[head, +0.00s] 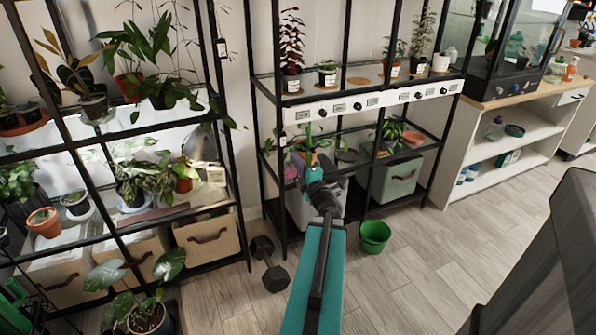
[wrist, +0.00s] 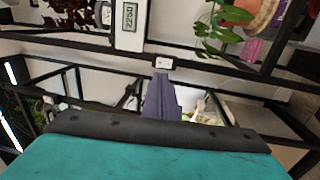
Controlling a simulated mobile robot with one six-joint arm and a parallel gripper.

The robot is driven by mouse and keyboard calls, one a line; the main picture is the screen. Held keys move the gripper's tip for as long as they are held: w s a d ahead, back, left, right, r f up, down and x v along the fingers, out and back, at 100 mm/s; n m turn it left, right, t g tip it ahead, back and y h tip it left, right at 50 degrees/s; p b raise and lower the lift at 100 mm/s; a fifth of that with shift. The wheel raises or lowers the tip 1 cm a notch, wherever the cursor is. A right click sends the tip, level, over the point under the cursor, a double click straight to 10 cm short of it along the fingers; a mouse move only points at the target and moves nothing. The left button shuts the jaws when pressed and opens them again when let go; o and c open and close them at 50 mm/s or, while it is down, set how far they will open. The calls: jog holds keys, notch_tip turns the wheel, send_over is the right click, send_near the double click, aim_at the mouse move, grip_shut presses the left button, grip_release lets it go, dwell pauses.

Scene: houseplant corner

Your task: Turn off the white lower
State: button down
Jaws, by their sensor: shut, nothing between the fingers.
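A small white switch box (wrist: 164,63) is on a black rack bar in the wrist view, just beyond my fingertips. What seems to be the same box (head: 282,141) shows small on the middle rack's front left post in the head view. My gripper (wrist: 162,78) is shut and empty, pointing at the box. Contact between them cannot be told. In the head view my gripper (head: 311,158) is in front of the middle rack, below its white control panel (head: 375,101) with dials and displays. The switch's setting is too small to read.
A potted-plant rack (head: 240,215) stands at left. A dumbbell (head: 269,264) and a green bucket (head: 375,236) are on the floor near the middle rack. Storage boxes and plants fill its lower shelves. A white cabinet (head: 490,180) stands right.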

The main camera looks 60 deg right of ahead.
aim_at(284, 140)
jog(key=shift+x, duration=4.55)
jog(key=shift+s, duration=0.1)
